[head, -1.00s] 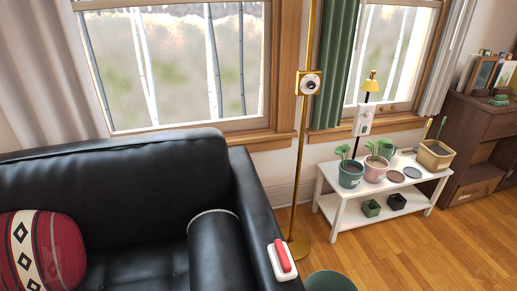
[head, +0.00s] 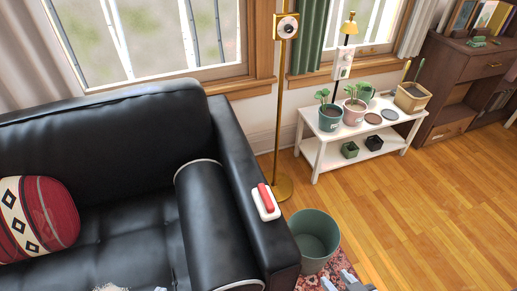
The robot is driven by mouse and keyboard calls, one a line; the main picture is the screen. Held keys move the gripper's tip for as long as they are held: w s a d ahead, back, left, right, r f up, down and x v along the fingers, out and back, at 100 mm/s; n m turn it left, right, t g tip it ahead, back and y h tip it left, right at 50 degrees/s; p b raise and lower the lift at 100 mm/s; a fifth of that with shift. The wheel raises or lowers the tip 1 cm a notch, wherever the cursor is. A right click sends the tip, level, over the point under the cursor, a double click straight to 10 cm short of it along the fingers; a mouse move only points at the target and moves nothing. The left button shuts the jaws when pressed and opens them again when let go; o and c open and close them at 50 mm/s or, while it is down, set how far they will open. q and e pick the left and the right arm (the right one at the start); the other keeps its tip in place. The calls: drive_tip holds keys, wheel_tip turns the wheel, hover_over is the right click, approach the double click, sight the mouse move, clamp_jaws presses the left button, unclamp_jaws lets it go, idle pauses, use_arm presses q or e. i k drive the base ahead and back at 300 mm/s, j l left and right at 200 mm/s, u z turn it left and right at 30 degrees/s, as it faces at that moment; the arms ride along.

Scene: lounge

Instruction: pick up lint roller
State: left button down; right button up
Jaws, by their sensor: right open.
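A small white object with a red bar on top (head: 265,202) lies on the black sofa's right armrest (head: 245,165). I cannot tell whether it is the lint roller, and nothing else in view is clearly one. My right gripper (head: 339,282) shows only its fingertips at the bottom edge, right of the sofa. It is open and empty, apart from the object and lower in the picture. My left gripper is not in view.
A green bin (head: 314,238) stands beside the armrest, close to my right gripper. A brass floor lamp (head: 279,120) rises behind it. A white plant bench (head: 330,157) stands further back. Wooden floor (head: 440,200) is clear at right.

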sight(267, 207)
drive_tip(key=u, duration=1)
drive_tip(key=k+l+u, duration=0.1)
drive_tip(key=k, duration=0.25)
drive_tip(key=k+l+u, duration=0.1)
drive_tip(key=k, duration=0.25)
drive_tip(key=l, duration=0.1)
